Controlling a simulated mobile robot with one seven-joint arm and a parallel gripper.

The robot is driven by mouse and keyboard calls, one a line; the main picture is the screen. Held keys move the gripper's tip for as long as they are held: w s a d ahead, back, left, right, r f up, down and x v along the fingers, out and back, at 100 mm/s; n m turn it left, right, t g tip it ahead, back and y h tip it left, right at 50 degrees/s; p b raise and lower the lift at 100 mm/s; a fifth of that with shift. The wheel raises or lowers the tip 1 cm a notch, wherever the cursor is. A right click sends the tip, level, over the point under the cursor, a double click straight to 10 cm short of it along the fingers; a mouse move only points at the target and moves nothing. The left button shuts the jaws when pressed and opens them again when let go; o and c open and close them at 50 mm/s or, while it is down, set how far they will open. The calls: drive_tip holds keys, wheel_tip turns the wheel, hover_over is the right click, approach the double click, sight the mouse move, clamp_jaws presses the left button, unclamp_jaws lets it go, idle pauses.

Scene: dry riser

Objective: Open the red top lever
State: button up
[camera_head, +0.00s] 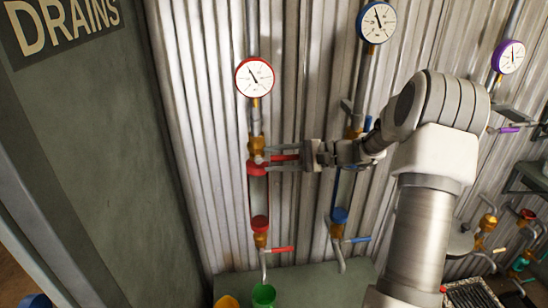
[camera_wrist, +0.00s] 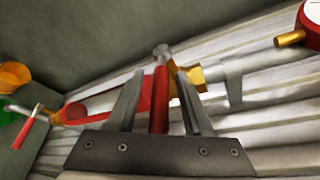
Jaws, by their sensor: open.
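The red top lever (camera_head: 284,157) is on the upper brass valve of the left pipe, under the red-rimmed gauge (camera_head: 254,77). It sticks out to the right, level with the wall. My gripper (camera_head: 272,157) reaches in from the right with its fingers on either side of the lever. In the wrist view the red lever (camera_wrist: 160,98) stands between the two open fingers of my gripper (camera_wrist: 160,78), with a gap on each side. The brass valve body (camera_head: 257,146) is just beyond the fingertips; part of it is hidden by them.
A lower red lever (camera_head: 282,249) sits on the same pipe, above a green cup (camera_head: 264,295) and a yellow one (camera_head: 227,301). The blue-gauge pipe (camera_head: 338,205) runs close on the right, behind my arm. A grey panel (camera_head: 90,150) stands at left.

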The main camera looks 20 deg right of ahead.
drive_tip(key=shift+w+a, duration=0.1)
drive_tip(key=shift+a, duration=0.05)
clamp_jaws()
idle(1.4)
